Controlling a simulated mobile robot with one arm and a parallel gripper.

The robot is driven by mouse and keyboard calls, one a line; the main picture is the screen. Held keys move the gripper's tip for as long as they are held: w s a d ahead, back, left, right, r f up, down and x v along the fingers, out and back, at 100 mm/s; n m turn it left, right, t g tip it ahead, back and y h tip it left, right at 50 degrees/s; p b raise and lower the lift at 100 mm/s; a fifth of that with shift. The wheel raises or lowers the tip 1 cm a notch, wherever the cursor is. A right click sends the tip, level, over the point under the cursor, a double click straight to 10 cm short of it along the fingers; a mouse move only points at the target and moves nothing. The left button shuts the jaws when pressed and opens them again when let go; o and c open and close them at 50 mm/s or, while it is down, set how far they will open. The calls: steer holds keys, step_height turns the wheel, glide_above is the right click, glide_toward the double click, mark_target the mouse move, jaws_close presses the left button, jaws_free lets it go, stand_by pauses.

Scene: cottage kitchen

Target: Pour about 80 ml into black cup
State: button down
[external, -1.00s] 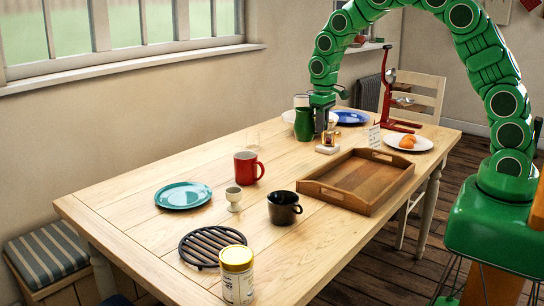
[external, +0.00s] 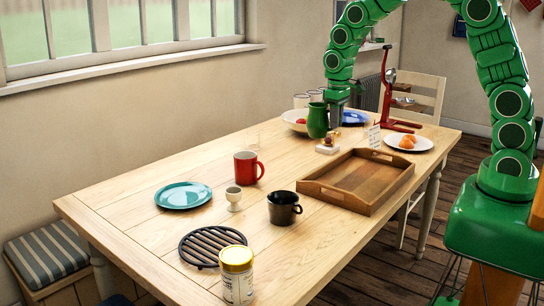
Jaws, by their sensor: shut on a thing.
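The black cup (external: 281,209) stands upright on the near half of the table, its handle to the right. Its inside cannot be made out. My gripper (external: 331,107) is at the far end of the table, shut on a green jug (external: 317,121). The jug is upright and seems to be raised a little above the tabletop. What it contains is hidden.
A wooden tray (external: 326,192) lies between jug and cup, to the right. A red mug (external: 245,168), an egg cup (external: 233,199), a teal plate (external: 182,196), a black trivet (external: 207,251) and a tin (external: 237,276) surround the cup. A small brass-topped object (external: 327,146) stands below the jug.

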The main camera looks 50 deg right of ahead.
steer(key=shift+s+r, duration=0.15)
step_height(320, 180, up, 5)
steer(key=shift+f, duration=0.1)
steer(key=w+a+r+m, duration=0.1)
steer(key=w+a+m, duration=0.25)
steer(key=a, duration=0.65)
steer(key=w+a+m, duration=0.2)
steer(key=a+m, duration=0.2)
steer(key=a, duration=0.5)
steer(key=w+a+r+m, duration=0.15)
steer(key=a+m, duration=0.25)
steer(key=a, duration=0.6)
steer(key=s+a+f+m, duration=0.1)
steer(key=s+a+m, duration=0.35)
steer(key=a, duration=0.85)
steer(key=s+a+f+m, duration=0.2)
steer(key=s+a, duration=0.6)
steer(key=a, duration=0.5)
step_height(320, 180, down, 13)
steer(key=shift+w, duration=0.3)
steer(key=shift+d, duration=0.2)
